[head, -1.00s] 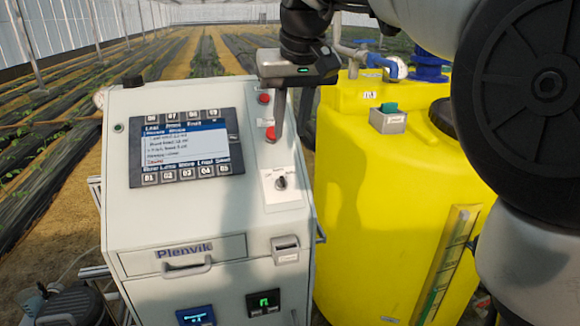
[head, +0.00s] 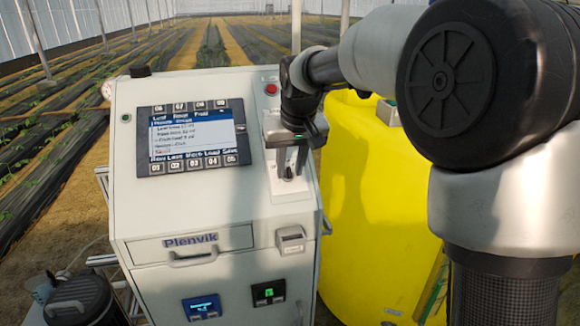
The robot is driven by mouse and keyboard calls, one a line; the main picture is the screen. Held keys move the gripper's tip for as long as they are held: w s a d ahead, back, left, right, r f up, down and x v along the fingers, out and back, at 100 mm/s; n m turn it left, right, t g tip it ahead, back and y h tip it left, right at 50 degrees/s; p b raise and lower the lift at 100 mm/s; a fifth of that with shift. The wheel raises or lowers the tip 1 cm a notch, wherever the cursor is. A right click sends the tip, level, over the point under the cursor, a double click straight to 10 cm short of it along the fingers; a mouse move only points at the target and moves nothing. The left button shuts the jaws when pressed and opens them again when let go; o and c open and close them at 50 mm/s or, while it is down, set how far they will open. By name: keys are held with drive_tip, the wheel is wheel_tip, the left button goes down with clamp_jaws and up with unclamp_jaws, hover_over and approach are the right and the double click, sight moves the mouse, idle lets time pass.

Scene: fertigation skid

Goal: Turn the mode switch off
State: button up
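The mode switch (head: 289,178) is a small dark rotary knob on a white plate (head: 289,192) at the right side of the cabinet's sloping front. My gripper (head: 290,170) is right at the switch, its two dark fingers pointing down over the knob. The fingers hide most of the knob, and its pointer direction cannot be read. A gap seems to show between the fingers, but I cannot tell whether they touch the knob.
The cabinet panel carries a screen (head: 193,137) with keys around it, and a red button (head: 271,89) above the gripper. A drawer handle (head: 192,258) sticks out below. A yellow tank (head: 370,190) stands close on the right, behind my arm.

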clamp_jaws()
idle(0.4)
drive_tip(key=n, duration=0.2)
drive_tip(key=n+h, duration=0.1)
drive_tip(key=n, duration=0.1)
drive_tip(key=shift+s+a+f+t+b, duration=0.15)
drive_tip(key=shift+f+t+b, duration=0.05)
drive_tip(key=shift+t+b, duration=0.2)
drive_tip(key=shift+s+n+t+h+b, duration=0.1)
drive_tip(key=shift+n+t+h+b, duration=0.45)
drive_tip(key=shift+n, duration=1.35)
drive_tip(key=shift+f+h, duration=0.1)
drive_tip(key=shift+h, duration=0.15)
unclamp_jaws()
